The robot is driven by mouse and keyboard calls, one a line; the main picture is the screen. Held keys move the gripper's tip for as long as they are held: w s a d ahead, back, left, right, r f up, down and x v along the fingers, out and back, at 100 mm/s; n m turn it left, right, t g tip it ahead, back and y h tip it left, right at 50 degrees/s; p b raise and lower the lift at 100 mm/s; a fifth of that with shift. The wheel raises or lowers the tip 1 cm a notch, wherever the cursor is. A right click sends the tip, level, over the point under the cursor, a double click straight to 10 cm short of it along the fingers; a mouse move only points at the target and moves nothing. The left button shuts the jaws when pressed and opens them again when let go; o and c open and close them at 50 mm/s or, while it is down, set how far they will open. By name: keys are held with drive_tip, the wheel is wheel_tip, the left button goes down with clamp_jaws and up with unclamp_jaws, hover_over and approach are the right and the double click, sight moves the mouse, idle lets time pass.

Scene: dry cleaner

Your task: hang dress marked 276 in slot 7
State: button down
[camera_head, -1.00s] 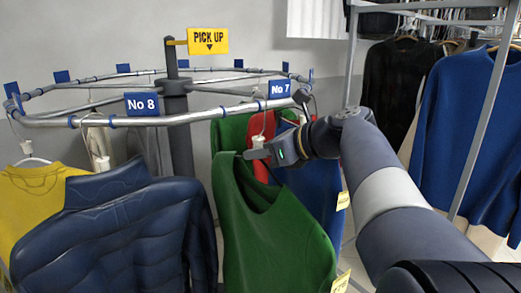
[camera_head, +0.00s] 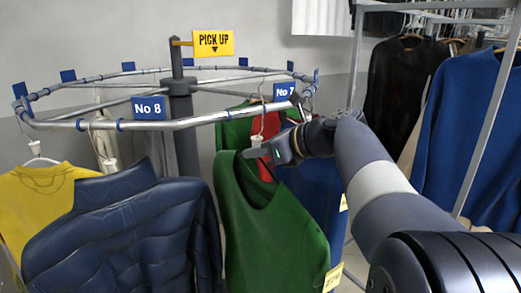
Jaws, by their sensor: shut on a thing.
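A green dress (camera_head: 270,228) hangs from a hanger with a white block (camera_head: 256,141) and a thin wire hook. A yellow tag (camera_head: 333,278) is at its lower right; its number is too small to read surely. My gripper (camera_head: 257,153) is shut on the hanger just below the white block. The blue No 7 sign (camera_head: 284,92) is on the round rail (camera_head: 215,117), just right of the hook. The hook's top is close to the rail near this sign; I cannot tell whether it rests on it.
The No 8 sign (camera_head: 148,108) is farther left on the rail. A dark blue puffer jacket (camera_head: 125,235) and a yellow garment (camera_head: 35,205) hang on the left. Red and blue garments (camera_head: 318,190) hang behind the green dress. A rack with a blue sweater (camera_head: 470,140) stands at right.

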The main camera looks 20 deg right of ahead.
drive_tip(key=shift+w+a+p, duration=0.25)
drive_tip(key=shift+w+p, duration=0.15)
drive_tip(key=shift+w, duration=0.35)
drive_tip(key=shift+w+a+p, duration=0.2)
drive_tip(key=shift+w+p, duration=0.25)
drive_tip(key=shift+w, duration=0.25)
drive_tip(key=shift+w+a+p, duration=0.25)
drive_tip(key=shift+w+p, duration=0.15)
drive_tip(key=shift+w, duration=0.35)
drive_tip(key=shift+f, duration=0.15)
drive_tip(key=shift+f+b, duration=0.75)
drive_tip(key=shift+f, duration=0.9)
drive_tip(key=c, duration=1.3)
unclamp_jaws()
drive_tip(key=shift+o, duration=0.2)
drive_tip(key=b+v, duration=0.1)
drive_tip(key=v, duration=1)
